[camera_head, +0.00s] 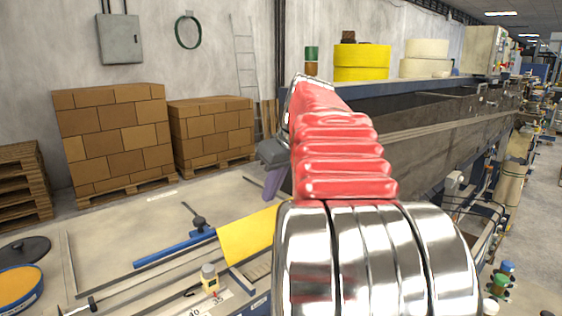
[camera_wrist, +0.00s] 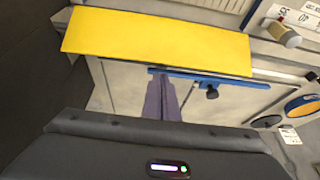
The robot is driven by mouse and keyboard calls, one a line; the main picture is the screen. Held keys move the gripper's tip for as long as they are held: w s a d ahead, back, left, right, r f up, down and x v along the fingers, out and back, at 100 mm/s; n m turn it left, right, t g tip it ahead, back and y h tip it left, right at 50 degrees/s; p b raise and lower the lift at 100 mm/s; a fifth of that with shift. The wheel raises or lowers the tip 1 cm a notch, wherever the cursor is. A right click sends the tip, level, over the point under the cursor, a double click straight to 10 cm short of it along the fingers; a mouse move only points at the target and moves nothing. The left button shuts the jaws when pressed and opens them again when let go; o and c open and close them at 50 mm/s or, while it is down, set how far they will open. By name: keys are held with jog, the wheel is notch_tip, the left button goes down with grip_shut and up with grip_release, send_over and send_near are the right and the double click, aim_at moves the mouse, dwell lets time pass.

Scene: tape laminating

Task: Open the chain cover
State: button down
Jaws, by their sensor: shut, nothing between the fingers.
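The yellow sheet-like cover (camera_head: 247,237) lies at the machine's near edge in the head view, partly hidden behind my arm. I take it to be the chain cover. In the wrist view the same yellow cover (camera_wrist: 155,43) stretches across the upper part as a long flat strip. My gripper (camera_head: 271,190) has purple fingers and hangs just above and behind the cover in the head view.
A blue bar with a black knob (camera_head: 180,246) lies left of the cover. A small white-and-yellow bottle-like part (camera_head: 209,278) sits in front. Stacked boxes (camera_head: 112,138) stand behind. A long dark machine bed (camera_head: 430,140) runs right. The pale table top (camera_head: 120,235) is mostly clear.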

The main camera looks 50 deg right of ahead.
jog(key=v, duration=1.2)
jog(key=shift+w+d+r, duration=0.15)
jog(key=shift+w+r, duration=0.15)
jog(key=shift+r, duration=0.05)
